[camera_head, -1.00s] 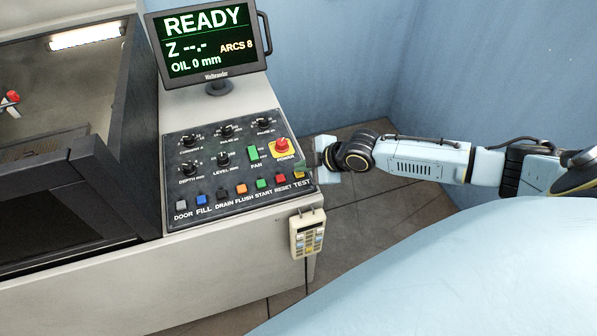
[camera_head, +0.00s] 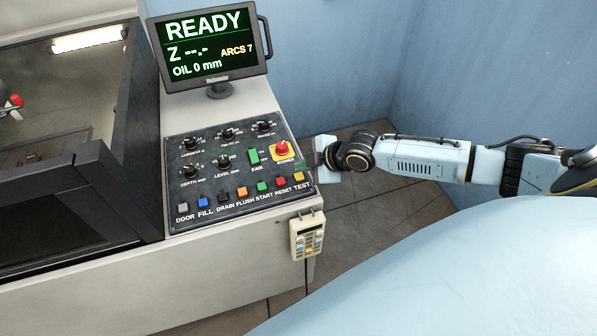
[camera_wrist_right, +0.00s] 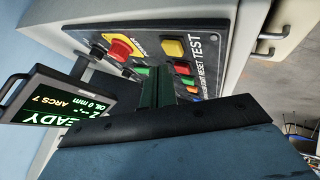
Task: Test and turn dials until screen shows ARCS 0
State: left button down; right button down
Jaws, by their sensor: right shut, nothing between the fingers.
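The screen (camera_head: 208,45) reads READY, Z --.-, OIL 0 mm and ARCS 7. It also shows tilted in the right wrist view (camera_wrist_right: 60,98). The control panel (camera_head: 225,180) below it carries several black dials, among them the depth dial (camera_head: 190,172) and the level dial (camera_head: 224,161). The yellow TEST button (camera_head: 299,177) is at the panel's right end and shows clear in the right wrist view (camera_wrist_right: 173,48). My right gripper (camera_head: 308,160) is shut and empty at the panel's right edge, just above and beside the TEST button. My left gripper is not in view.
A red power knob (camera_head: 281,147) and a green fan switch (camera_head: 254,156) sit near the gripper. A row of coloured buttons lines the panel's front. A handheld pendant (camera_head: 307,236) hangs on the front right corner. An open tank (camera_head: 60,150) stands left.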

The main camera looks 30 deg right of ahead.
aim_at(303, 177)
notch_tip(303, 177, up, 6)
jog(key=p, duration=0.5)
dwell(0.9)
